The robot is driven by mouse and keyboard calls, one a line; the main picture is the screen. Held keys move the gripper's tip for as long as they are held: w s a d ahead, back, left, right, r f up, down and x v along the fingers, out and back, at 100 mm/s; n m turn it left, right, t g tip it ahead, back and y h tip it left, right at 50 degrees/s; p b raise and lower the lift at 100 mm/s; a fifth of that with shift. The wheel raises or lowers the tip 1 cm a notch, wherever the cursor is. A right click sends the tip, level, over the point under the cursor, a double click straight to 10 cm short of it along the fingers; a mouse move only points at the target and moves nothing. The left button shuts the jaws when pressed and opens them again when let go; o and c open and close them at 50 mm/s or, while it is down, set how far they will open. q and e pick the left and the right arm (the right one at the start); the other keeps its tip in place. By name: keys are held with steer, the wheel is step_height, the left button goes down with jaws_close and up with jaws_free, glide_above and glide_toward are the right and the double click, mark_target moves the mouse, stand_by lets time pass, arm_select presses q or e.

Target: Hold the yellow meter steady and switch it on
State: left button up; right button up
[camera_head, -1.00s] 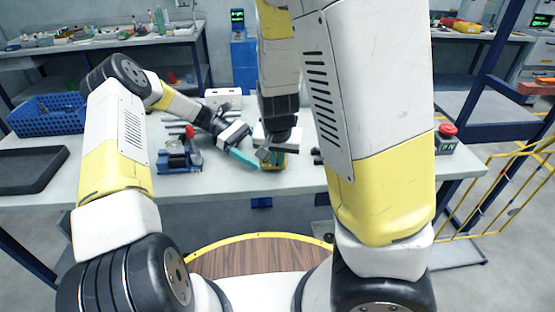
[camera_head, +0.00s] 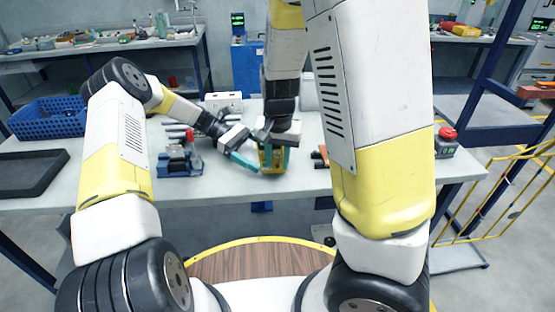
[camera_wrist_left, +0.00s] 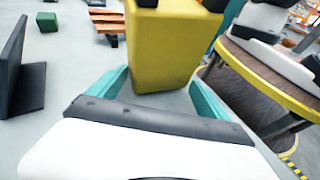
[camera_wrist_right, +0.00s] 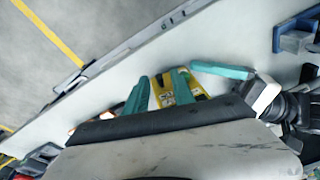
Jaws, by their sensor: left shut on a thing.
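The yellow meter (camera_head: 272,166) stands upright near the front of the table in the head view. It fills the upper middle of the left wrist view (camera_wrist_left: 160,50). My left gripper (camera_head: 246,162) is shut on it from the left, with its teal fingers (camera_wrist_left: 155,90) on either side of its lower part. My right gripper (camera_head: 273,156) points down over the meter. In the right wrist view its teal fingers (camera_wrist_right: 160,90) are apart, with the meter's yellow face (camera_wrist_right: 174,88) showing between and beyond them. The meter's switch cannot be made out.
A blue fixture (camera_head: 180,163) stands left of the meter. A black tray (camera_head: 32,170) and a blue basket (camera_head: 48,117) lie at the far left. A box with a red button (camera_head: 446,140) is at the right.

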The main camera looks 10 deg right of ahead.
step_height(320, 180, up, 12)
steer(key=s, duration=0.2)
stand_by(0.4)
steer(key=shift+f, duration=0.1)
